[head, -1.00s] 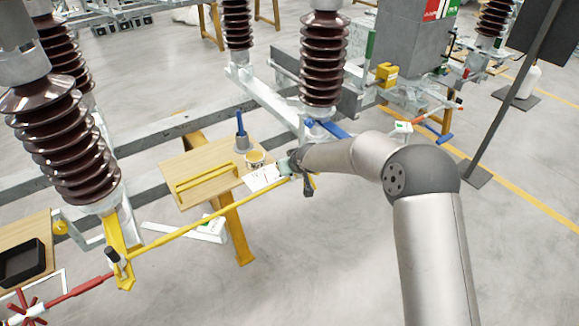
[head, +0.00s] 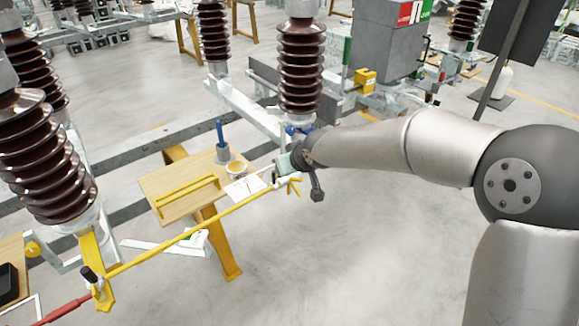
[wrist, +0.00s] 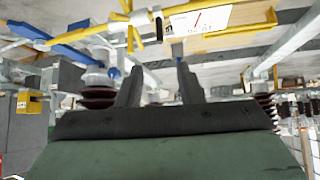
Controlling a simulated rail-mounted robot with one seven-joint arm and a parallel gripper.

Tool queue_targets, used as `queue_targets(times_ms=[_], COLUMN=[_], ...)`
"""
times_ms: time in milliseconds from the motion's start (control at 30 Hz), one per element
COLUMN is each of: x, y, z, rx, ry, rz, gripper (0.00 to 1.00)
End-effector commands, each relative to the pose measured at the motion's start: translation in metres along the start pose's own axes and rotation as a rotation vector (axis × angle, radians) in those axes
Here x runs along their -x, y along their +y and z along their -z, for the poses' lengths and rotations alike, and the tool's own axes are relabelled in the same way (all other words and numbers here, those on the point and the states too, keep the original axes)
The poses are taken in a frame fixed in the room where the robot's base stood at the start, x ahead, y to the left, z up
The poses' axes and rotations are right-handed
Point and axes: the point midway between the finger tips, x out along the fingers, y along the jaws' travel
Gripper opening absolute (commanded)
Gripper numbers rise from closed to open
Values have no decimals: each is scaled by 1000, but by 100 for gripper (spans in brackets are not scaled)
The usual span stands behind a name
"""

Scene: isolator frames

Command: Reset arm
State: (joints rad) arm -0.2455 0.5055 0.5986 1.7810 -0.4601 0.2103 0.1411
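My gripper (head: 277,172) is at the end of my arm, which reaches in from the right in the head view. It hovers near the right end of a long yellow rod (head: 190,235), beside a small yellow pronged part (head: 294,186). In the wrist view my gripper (wrist: 158,72) has its two dark fingers apart. I see nothing clearly held between them; a pale bar shows beyond the gap. Whether the gripper touches the rod end cannot be told.
Brown ribbed insulators (head: 301,70) stand on steel beams behind. A grey box (head: 385,45) stands farther back. The floor at lower centre is clear.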

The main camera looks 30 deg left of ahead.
Motion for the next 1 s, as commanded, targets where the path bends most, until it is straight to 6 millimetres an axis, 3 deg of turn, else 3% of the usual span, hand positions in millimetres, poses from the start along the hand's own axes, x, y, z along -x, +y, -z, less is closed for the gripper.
queue_targets(times_ms=[667, 767, 867, 1000], x=[10, 23, 53, 120], y=[2, 17, 47, 93], z=[-2, -17, -49, -117], rx=[-1, -13, -48, -157], ry=[-7, -45, -130, -286], rz=[-6, -45, -124, -259], gripper=[33, 33, 33, 33])
